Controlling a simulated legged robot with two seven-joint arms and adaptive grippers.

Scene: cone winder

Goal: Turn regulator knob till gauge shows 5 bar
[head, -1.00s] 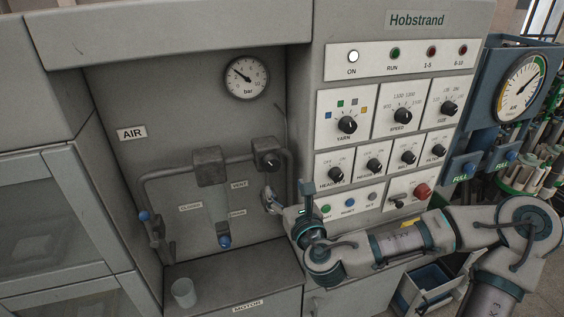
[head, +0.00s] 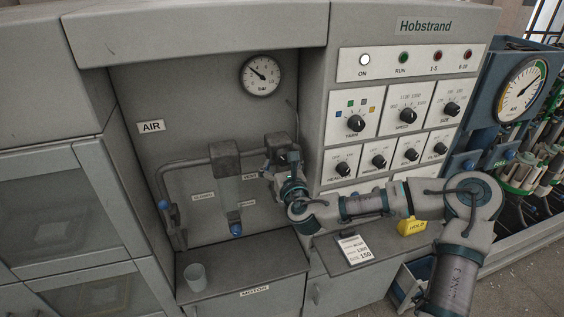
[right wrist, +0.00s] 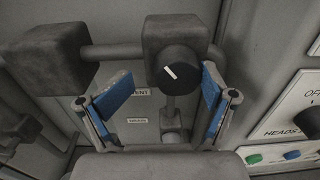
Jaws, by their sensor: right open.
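The round white pressure gauge (head: 261,75), marked bar, is on the back panel of the recess. Its needle points to the upper left; the exact value is too small to read. The black regulator knob (right wrist: 180,72) with a white pointer line is on a dark block on the pipe; the line slants from upper left to lower right. In the head view the regulator block (head: 281,143) is partly hidden by my right gripper (head: 273,171). In the right wrist view that gripper (right wrist: 164,87) is open, its blue-padded fingers apart, below and around the knob, holding nothing. My left gripper is out of view.
A second block with a bowl (head: 225,160) sits left on the pipe. A lever valve (head: 165,206) is farther left. A cup (head: 196,277) stands on the ledge. The control panel (head: 330,130) borders the recess on the right. A tag (head: 355,249) lies below my arm.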

